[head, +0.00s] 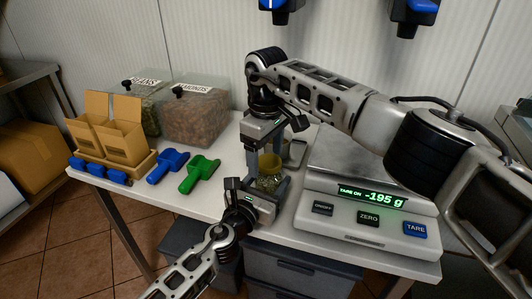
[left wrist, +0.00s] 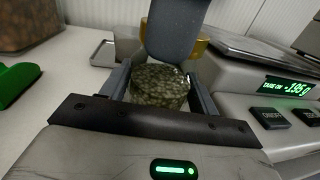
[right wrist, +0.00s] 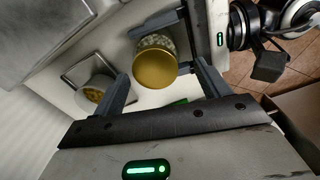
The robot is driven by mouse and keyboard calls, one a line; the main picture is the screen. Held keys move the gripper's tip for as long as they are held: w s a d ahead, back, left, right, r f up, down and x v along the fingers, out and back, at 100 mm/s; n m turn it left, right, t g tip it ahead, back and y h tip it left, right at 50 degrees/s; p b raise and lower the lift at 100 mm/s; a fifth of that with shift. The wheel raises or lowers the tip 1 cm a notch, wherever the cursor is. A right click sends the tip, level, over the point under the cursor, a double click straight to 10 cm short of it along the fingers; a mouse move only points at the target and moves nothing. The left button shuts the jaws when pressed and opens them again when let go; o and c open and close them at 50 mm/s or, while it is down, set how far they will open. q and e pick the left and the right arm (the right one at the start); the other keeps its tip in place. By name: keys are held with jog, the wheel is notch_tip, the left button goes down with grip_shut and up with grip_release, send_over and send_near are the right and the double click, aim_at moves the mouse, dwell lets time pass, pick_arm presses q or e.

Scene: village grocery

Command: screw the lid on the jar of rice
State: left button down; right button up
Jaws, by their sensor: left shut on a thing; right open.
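The jar (head: 268,183) stands upright at the front of the white table, filled with speckled greenish grains; it also shows in the left wrist view (left wrist: 160,88). My left gripper (head: 264,188) is shut around its body from the front. The gold lid (right wrist: 155,68) is over the jar's mouth and also shows in the head view (head: 270,163). Whether it is fully seated I cannot tell. My right gripper (head: 266,157) points down from above, its open fingers on either side of the lid with gaps showing in the right wrist view. One finger hides part of the lid in the left wrist view.
A scale (head: 368,215) reading -195 g stands close on the right. A small metal tray (left wrist: 103,55) lies behind the jar. Blue (head: 168,165) and green (head: 199,174) scoops, cardboard boxes (head: 120,138) and bins of beans (head: 148,105) and almonds (head: 197,115) are at the left.

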notch_tip(320, 180, up, 12)
dwell(0.4)
jog(key=shift+s, duration=0.1)
pick_arm(q)
jog(key=shift+c, duration=1.5)
grip_release()
jog(key=shift+s+a, duration=0.3)
jog(key=shift+s, duration=0.15)
jog(key=v, duration=1.5)
